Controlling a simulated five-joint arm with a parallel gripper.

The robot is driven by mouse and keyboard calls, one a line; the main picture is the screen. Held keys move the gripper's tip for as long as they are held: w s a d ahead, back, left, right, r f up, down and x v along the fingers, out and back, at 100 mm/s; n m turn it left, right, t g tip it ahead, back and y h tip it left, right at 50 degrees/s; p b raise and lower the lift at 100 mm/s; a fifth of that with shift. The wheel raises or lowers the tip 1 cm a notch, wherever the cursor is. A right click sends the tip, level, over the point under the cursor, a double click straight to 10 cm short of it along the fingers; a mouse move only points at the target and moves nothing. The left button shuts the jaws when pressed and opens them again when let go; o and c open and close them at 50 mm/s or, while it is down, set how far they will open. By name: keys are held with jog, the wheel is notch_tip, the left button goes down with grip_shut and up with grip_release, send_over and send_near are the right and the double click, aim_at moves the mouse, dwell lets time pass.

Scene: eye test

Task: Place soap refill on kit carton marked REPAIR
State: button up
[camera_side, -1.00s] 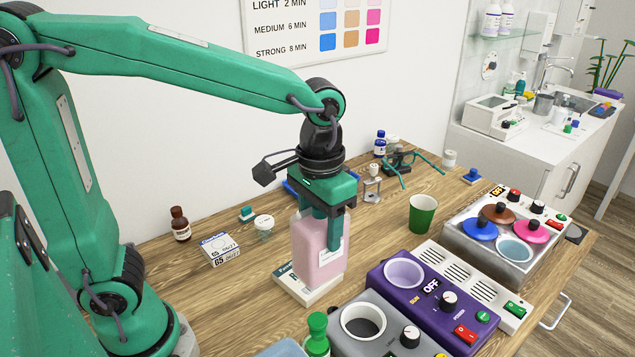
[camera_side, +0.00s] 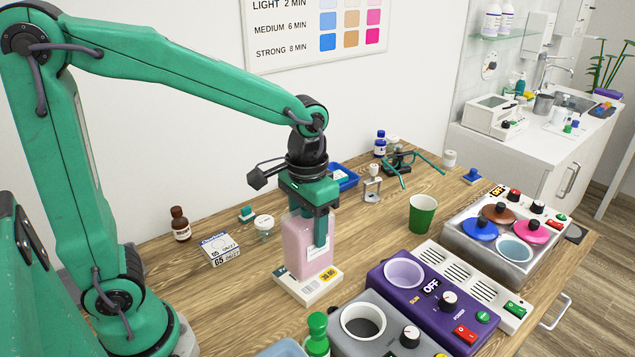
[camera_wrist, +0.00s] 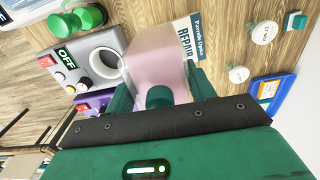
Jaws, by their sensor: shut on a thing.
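The kit carton (camera_side: 321,284) is a flat white box on the wooden table, directly below the refill. The refill's base looks to be on or just above the carton's top; I cannot tell which. In the wrist view the refill (camera_wrist: 158,68) sits between my fingers and covers part of the carton (camera_wrist: 187,40), whose REPAIR lettering shows.
A purple warmer (camera_side: 425,302) and a grey warmer (camera_side: 385,335) stand close to the carton's right and front. A green cup (camera_side: 422,214) stands further right. A small labelled box (camera_side: 220,249) and a jar (camera_side: 264,225) are at left. A blue tray (camera_side: 345,178) lies behind my gripper.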

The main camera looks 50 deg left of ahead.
jog(key=w+a+f, duration=0.3)
jog(key=a, duration=0.1)
jog(key=shift+a+f, duration=0.15)
jog(key=shift+a, duration=0.1)
jog(key=shift+f, duration=2)
jog(key=shift+f, duration=0.1)
jog(key=o, duration=1)
notch_tip(320, 180, up, 12)
jog(key=shift+r, duration=0.15)
jog(key=shift+s, duration=0.2)
